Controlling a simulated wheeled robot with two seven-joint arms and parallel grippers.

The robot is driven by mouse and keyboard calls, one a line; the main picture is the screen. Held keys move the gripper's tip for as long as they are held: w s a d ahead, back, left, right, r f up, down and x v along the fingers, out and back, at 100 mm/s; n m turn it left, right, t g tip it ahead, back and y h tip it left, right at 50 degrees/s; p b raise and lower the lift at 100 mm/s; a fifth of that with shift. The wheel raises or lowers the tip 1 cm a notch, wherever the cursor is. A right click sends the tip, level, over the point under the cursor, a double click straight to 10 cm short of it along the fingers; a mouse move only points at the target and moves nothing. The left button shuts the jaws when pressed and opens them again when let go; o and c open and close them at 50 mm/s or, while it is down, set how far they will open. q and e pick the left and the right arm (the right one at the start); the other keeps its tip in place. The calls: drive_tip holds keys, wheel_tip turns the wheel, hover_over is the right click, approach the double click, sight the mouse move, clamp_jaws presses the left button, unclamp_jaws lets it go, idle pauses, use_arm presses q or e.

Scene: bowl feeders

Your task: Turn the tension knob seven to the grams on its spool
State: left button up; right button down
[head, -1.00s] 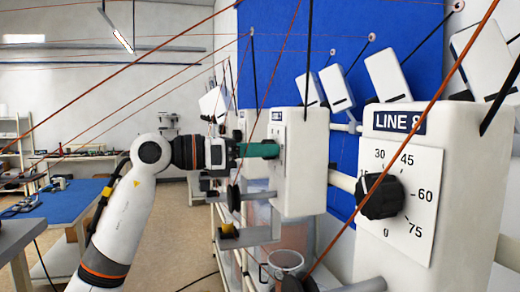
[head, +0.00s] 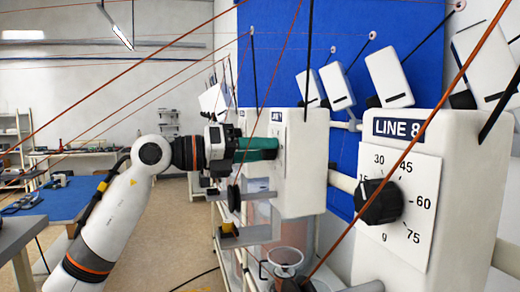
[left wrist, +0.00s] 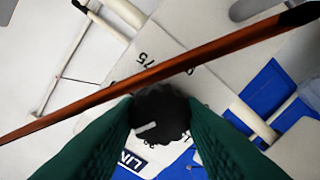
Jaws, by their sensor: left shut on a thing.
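My left gripper (head: 270,149) has green fingers and is shut at the front of the white unit (head: 306,170) beside the LINE 8 unit. In the left wrist view the fingers (left wrist: 160,125) are closed around a black round knob (left wrist: 160,110) with a short white mark on it. Its white dial plate (left wrist: 180,75) shows "75", and a blue label reading "LIN" (left wrist: 131,162) is partly hidden by a finger. In the head view this knob is hidden by the gripper and its dial is nearly edge-on. I cannot read grams on any spool.
The LINE 8 unit (head: 440,200) stands close at the right with its own black knob (head: 379,202). Orange-brown yarns cross the view, and one yarn (left wrist: 170,68) passes in front of the dial in the wrist view. A clear cup (head: 286,258) sits below.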

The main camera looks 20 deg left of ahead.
idle(0.4)
use_arm(q)
drive_tip(key=o, duration=0.9)
drive_tip(key=shift+a, duration=0.1)
drive_tip(key=shift+o, duration=0.4)
drive_tip(key=shift+s+a+f+b, duration=0.1)
drive_tip(key=shift+s+a+b, duration=0.15)
drive_tip(key=shift+a+b, duration=0.1)
drive_tip(key=b+v, duration=0.4)
drive_tip(key=v, duration=0.7)
drive_tip(key=shift+b, duration=0.4)
drive_tip(key=shift+s, duration=0.1)
